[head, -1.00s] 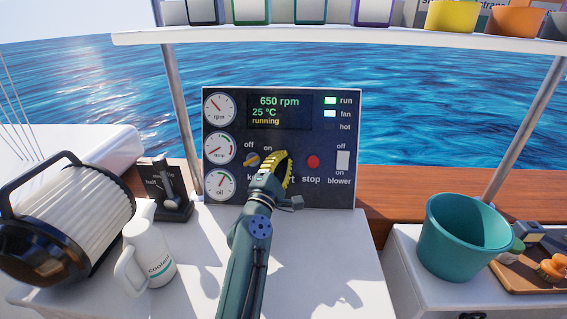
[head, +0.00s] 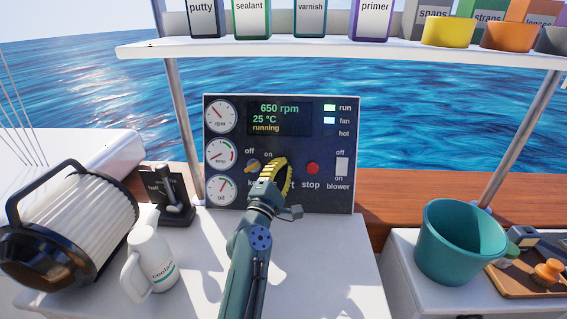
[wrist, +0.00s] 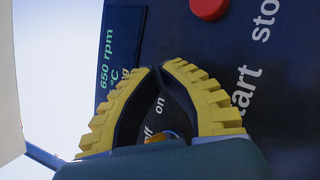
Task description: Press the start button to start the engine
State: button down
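The dark engine panel (head: 318,193) stands upright at the back of the white counter. Its display (head: 279,118) reads 650 rpm, 25 °C and running; the run and fan lights are lit and hot is dark. My gripper (head: 281,160) is in front of the panel's lower middle, its yellow-ridged fingers shut with tips together and nothing between them. It covers the start button and most of its label; the end of the label (wrist: 247,88) shows in the wrist view. The red stop button (head: 313,168) is right of the fingers. The key switch (head: 252,166) is just left, pointing between off and on.
The white blower switch (head: 342,167) is at the panel's right. A throttle lever (head: 172,190), a coolant jug (head: 150,262) and a ribbed filter (head: 80,225) stand on the left. A teal bucket (head: 460,245) is on the right. A loaded shelf (head: 330,48) hangs above.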

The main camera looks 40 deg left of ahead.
jog(key=shift+s+d+r+p, duration=0.2)
jog(key=shift+s+d+p, duration=0.1)
jog(key=shift+p, duration=0.1)
jog(key=s+d+r+p, duration=0.1)
jog(key=p, duration=0.2)
jog(key=s+d+r+p, duration=0.1)
jog(key=s+p, duration=0.1)
jog(key=p, duration=0.1)
jog(key=shift+s+d, duration=0.25)
jog(key=shift+d, duration=0.1)
dwell(0.7)
